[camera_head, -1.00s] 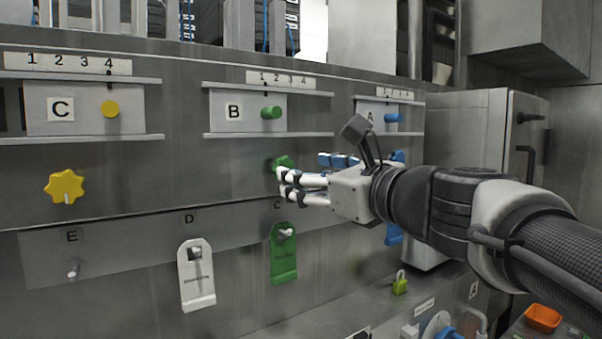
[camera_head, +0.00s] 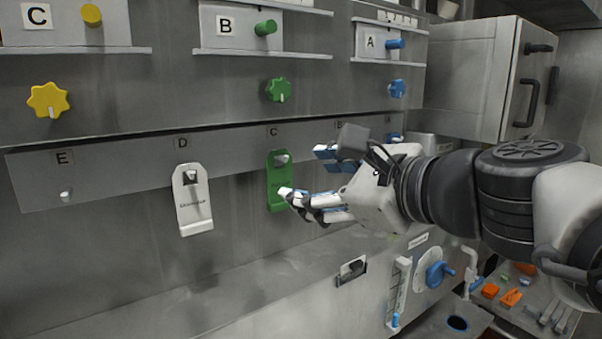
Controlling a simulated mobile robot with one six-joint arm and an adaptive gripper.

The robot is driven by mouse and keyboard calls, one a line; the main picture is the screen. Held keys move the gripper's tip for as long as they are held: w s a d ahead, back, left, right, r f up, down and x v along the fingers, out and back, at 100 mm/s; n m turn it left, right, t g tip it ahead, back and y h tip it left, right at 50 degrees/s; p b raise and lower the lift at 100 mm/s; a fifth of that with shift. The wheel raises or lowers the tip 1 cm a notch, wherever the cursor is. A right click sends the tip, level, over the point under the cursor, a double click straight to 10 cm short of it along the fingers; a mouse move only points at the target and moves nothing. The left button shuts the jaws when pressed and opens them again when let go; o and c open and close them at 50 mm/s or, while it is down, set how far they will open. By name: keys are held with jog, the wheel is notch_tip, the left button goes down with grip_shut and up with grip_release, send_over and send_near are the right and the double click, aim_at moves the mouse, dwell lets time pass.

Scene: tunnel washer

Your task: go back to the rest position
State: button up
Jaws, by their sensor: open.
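My gripper (camera_head: 308,178) is open and empty. It is in front of the washer's panel, and its fingers point left. In the picture its lower finger overlaps the lower right part of the green tag (camera_head: 275,196), which hangs on the peg under label C. I cannot tell whether the finger touches the tag. My arm comes in from the right and hides part of the panel around label B.
A white tag (camera_head: 194,210) hangs under D, and the peg (camera_head: 66,195) under E is bare. Yellow (camera_head: 47,98), green (camera_head: 279,89) and blue (camera_head: 397,88) knobs stick out above. A blue crank (camera_head: 438,272) and a tray of orange items (camera_head: 511,297) are lower right.

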jog(key=s+d+f+n+g+h+b, duration=0.2)
jog(key=s+f+n+b, duration=0.4)
jog(key=f, duration=1)
jog(key=s+d+f+n+g+h+b, duration=0.3)
jog(key=s+f+n, duration=0.5)
jog(key=f, duration=0.9)
jog(key=s+d+f+n+g+h+b, duration=0.2)
jog(key=s+d+f+n+h+b, duration=0.2)
jog(key=f+b, duration=0.5)
notch_tip(320, 180, down, 8)
jog(key=s+d+n, duration=0.2)
jog(key=s+n, duration=0.1)
jog(key=shift+d+r+n+g, duration=0.25)
jog(key=shift+n+g, duration=0.15)
jog(key=shift+w, duration=0.1)
jog(key=shift+c, duration=0.5)
